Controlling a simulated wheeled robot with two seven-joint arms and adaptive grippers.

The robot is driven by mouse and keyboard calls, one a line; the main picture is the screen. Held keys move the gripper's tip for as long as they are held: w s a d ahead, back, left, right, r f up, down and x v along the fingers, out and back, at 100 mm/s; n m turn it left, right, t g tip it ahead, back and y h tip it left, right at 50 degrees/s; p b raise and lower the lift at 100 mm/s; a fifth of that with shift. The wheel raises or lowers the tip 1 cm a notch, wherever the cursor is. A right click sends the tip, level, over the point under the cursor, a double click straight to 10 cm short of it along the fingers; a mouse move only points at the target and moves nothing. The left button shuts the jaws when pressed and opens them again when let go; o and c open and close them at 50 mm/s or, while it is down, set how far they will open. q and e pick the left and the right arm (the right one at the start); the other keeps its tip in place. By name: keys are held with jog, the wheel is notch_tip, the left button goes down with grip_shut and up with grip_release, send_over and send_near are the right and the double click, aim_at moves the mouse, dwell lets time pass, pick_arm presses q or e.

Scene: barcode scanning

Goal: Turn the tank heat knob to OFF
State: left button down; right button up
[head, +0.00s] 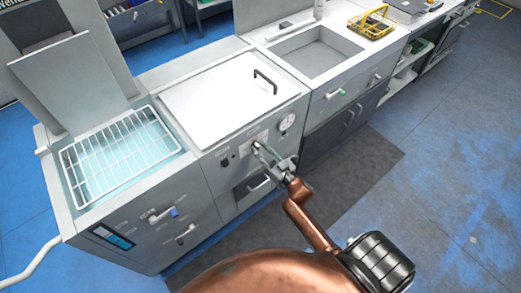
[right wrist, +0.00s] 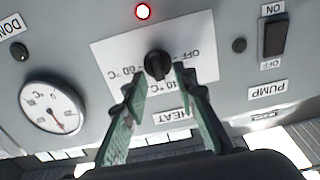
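Contact cannot be told. In the head view the right gripper (head: 265,153) reaches the front panel of the middle tank (head: 215,100) and partly covers the knob. My left gripper is not in view.
A red light (right wrist: 143,11) glows beside the plate. A round gauge (right wrist: 52,107) and a black PUMP switch (right wrist: 274,36) flank it. The left tank holds a wire basket (head: 120,150) in water. A sink (head: 318,55) is on the right. The floor in front is clear.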

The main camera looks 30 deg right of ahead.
jog(key=shift+c, duration=0.7)
grip_shut()
jog(key=shift+n, duration=0.4)
jog(key=n, duration=0.3)
jog(key=shift+a+p, duration=0.2)
jog(key=shift+p, duration=0.2)
jog(key=n+b, duration=0.1)
jog(key=n, duration=0.3)
jog(key=f+n+b, duration=0.1)
jog(key=n, duration=0.4)
jog(key=n+b, duration=0.1)
jog(key=n, duration=0.4)
jog(key=shift+s+a+f, duration=0.1)
jog(key=shift+a+f, duration=0.1)
jog(key=shift+a, duration=0.15)
